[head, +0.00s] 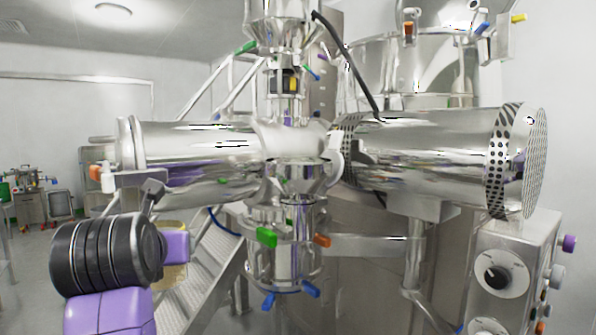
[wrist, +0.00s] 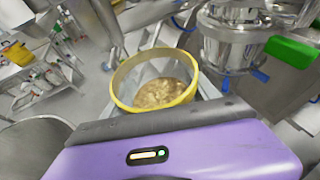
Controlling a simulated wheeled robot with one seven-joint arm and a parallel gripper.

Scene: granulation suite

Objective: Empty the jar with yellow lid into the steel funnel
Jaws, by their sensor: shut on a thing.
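The jar (wrist: 122,99) is open at the top with a yellow rim and holds tan, lumpy granules in the wrist view. In the head view the jar (head: 174,276) is partly hidden behind my purple gripper (head: 176,246) at the lower left. It looks roughly upright. My gripper (wrist: 155,118) is shut on the jar; its fingertips are mostly hidden. The steel funnel (head: 298,176) opens upward in the middle of the head view, to the right of the jar and higher, apart from it. Steel parts below the funnel seem to show at the wrist view's upper right.
A green handle (head: 266,237) and an orange one (head: 322,240) stick out below the funnel. A large steel cylinder (head: 200,150) lies across behind my arm. Metal steps (head: 205,265) stand behind the jar. A control box (head: 505,270) is at the right.

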